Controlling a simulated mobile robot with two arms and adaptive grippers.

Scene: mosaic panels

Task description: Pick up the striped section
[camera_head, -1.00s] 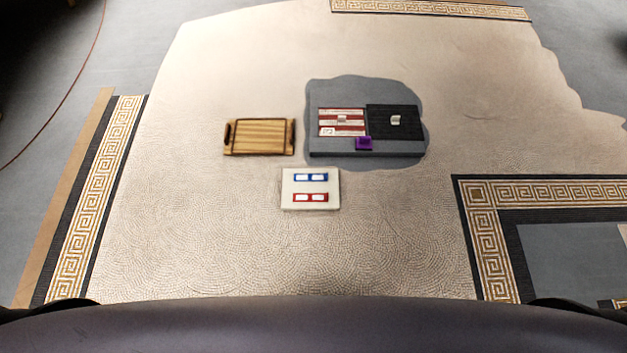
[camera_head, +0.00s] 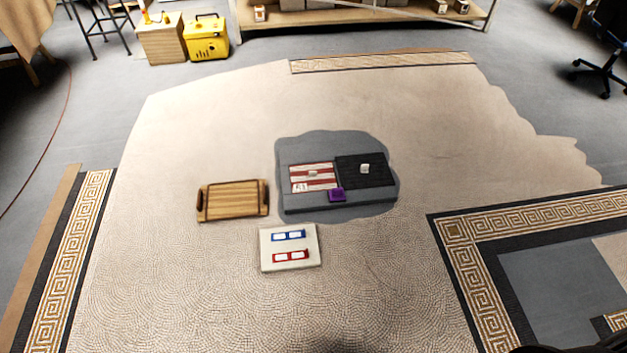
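The striped section (camera_head: 318,183), red and white with a small light knob on top, sits on the left side of a dark grey base (camera_head: 308,207) on the floor. A black section (camera_head: 376,177) with a similar knob sits right beside it. A small purple block (camera_head: 337,195) is at the front edge, near where the two sections meet. Neither of my grippers shows in the view.
A wooden tray (camera_head: 233,213) with handles lies left of the base. A pale board (camera_head: 265,263) with blue and red framed pieces lies in front. A yellow case (camera_head: 206,45) and wooden box (camera_head: 160,46) stand at the back left.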

